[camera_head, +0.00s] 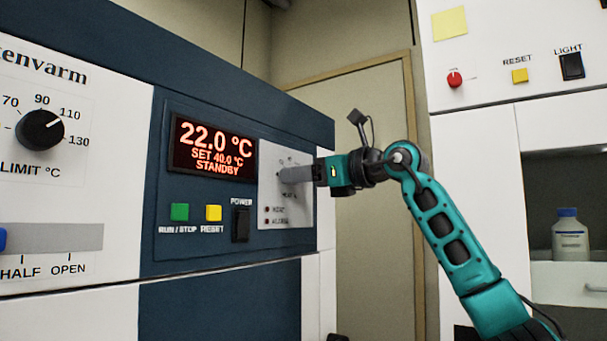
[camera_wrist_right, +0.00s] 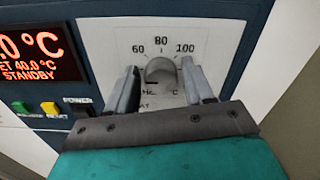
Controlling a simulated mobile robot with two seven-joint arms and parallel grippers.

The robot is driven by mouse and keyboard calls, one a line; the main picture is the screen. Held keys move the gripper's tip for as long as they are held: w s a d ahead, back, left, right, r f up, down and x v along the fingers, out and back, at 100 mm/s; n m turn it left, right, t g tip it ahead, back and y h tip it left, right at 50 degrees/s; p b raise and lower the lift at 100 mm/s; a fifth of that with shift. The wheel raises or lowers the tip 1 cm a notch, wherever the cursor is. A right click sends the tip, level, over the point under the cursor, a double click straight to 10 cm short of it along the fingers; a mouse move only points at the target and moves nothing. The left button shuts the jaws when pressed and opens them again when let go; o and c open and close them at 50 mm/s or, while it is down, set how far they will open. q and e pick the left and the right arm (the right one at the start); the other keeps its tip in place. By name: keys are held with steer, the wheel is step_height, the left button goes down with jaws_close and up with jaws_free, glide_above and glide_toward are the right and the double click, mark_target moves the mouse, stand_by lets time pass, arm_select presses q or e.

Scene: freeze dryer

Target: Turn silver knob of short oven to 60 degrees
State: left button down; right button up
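The silver knob (camera_wrist_right: 161,72) sits on a light grey dial plate (camera_wrist_right: 205,38) marked 60, 80 and 100. In the head view the plate (camera_head: 303,226) is at the right end of the oven's dark blue panel, and my gripper hides the knob. My right gripper (camera_head: 286,174) reaches the plate from the right. In the wrist view its two fingers (camera_wrist_right: 160,66) stand on either side of the knob, with small gaps showing. The knob's pointer direction is not clear. My left gripper is not in view.
The oven display (camera_head: 213,148) reads 22.0 °C, set 40.0 °C, standby. Below it are a green button (camera_head: 180,212), a yellow button (camera_head: 214,213) and a black power switch (camera_head: 241,225). A black limit knob (camera_head: 40,131) is at the left. A white bottle (camera_head: 570,238) stands at the right.

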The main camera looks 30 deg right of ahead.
steer(key=c, duration=0.8)
steer(key=shift+m, duration=0.3)
steer(key=shift+d+m+p, duration=0.1)
steer(key=shift+m+p, duration=1.15)
steer(key=shift+m, duration=2.85)
steer(key=o, duration=1)
